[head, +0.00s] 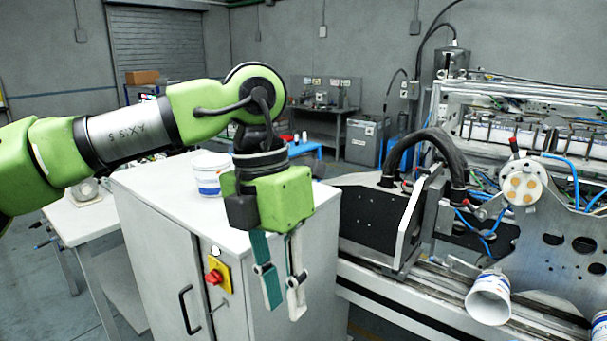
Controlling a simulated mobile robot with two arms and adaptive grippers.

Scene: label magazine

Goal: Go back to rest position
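My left arm comes in from the left, and my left gripper (284,298) hangs with its fingers pointing down in front of the grey cabinet's near side. Its two fingers are apart with nothing between them. My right gripper is not in view. A white tub with a blue and red label (208,177) stands upright on the cabinet top, behind and left of the gripper and apart from it.
The grey cabinet (160,245) has a red and yellow switch (215,277) and a black handle. The labelling machine (400,240) fills the right side. A white tub (489,300) lies on its side there, with another cut off at lower right (600,328).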

